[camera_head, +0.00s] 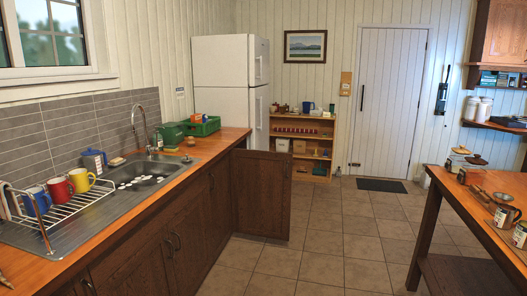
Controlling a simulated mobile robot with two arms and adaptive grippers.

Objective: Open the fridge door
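The white fridge (220,65) stands against the back wall, past the far end of the sink counter. Its narrow front side faces right and has an upper door (262,52) and a lower door (264,97), each with a handle. Both doors look shut. The counter hides the lower part of the fridge. Neither of my grippers shows in the head view.
A dark cabinet door (262,195) stands open from the left counter (215,146), jutting into the floor. A wooden shelf (322,178) stands right of the fridge. A wooden table (440,185) is at right. The tiled floor (345,235) between is clear.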

